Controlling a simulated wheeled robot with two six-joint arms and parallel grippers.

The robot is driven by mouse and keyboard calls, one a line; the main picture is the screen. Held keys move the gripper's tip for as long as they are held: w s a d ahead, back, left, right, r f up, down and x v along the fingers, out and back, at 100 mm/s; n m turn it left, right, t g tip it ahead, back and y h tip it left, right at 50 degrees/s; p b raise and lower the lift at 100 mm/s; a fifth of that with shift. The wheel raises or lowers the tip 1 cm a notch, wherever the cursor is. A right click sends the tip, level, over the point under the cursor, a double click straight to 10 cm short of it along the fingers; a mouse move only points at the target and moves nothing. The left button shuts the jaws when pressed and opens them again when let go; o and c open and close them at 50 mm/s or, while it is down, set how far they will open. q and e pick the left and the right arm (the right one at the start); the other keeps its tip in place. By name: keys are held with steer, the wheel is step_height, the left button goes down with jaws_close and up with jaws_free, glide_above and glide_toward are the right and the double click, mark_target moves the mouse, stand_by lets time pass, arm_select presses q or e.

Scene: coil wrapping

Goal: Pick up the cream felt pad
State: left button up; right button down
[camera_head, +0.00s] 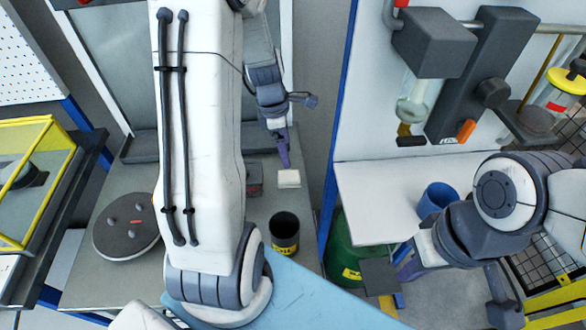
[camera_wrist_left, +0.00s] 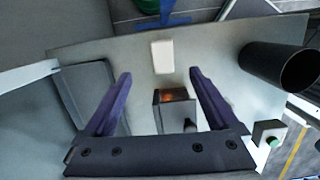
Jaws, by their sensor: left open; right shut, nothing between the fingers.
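The cream felt pad (camera_head: 289,179) is a small pale block lying flat on the grey table, near its right side in the head view. It also shows in the left wrist view (camera_wrist_left: 162,56), just beyond the fingertips and between their lines. My left gripper (camera_head: 284,163) is close to the pad's far side in the head view. In the left wrist view its purple fingers (camera_wrist_left: 160,76) are spread open, with nothing gripped. My right gripper (camera_head: 402,268) is at the right, away from the pad, shut and empty; its fingertips are partly hidden.
A dark cup (camera_head: 285,234) stands in front of the pad. A small dark box with a reddish top (camera_wrist_left: 175,108) lies near my left fingers. A round dark turntable (camera_head: 127,228) is at the left. A blue cup (camera_head: 437,199) stands on a white shelf (camera_head: 375,207) at the right.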

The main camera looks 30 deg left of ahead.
arm_select(q)
glide_above(289, 175)
steer(key=f, duration=0.2)
steer(key=a+f, duration=0.1)
steer(key=f, duration=0.1)
steer(key=shift+f, duration=0.25)
steer(key=shift+d+f+b, duration=0.15)
steer(key=shift+f+b, duration=0.05)
steer(key=shift+f, duration=1.15)
steer(key=shift+d+f+b, duration=0.15)
steer(key=shift+f, duration=1.15)
steer(key=c, duration=1.4)
steer(key=shift+c, duration=0.2)
steer(key=shift+r, duration=0.15)
step_height(289, 175, up, 4)
steer(key=shift+r+p, duration=0.1)
steer(key=shift+p, duration=0.35)
steer(key=s+d+r+b, duration=0.1)
steer(key=s+d+r, duration=0.5)
steer(key=s, duration=0.3)
steer(key=shift+s+d+r+b, duration=0.25)
steer(key=shift+d+b, duration=0.1)
steer(key=shift+d, duration=0.3)
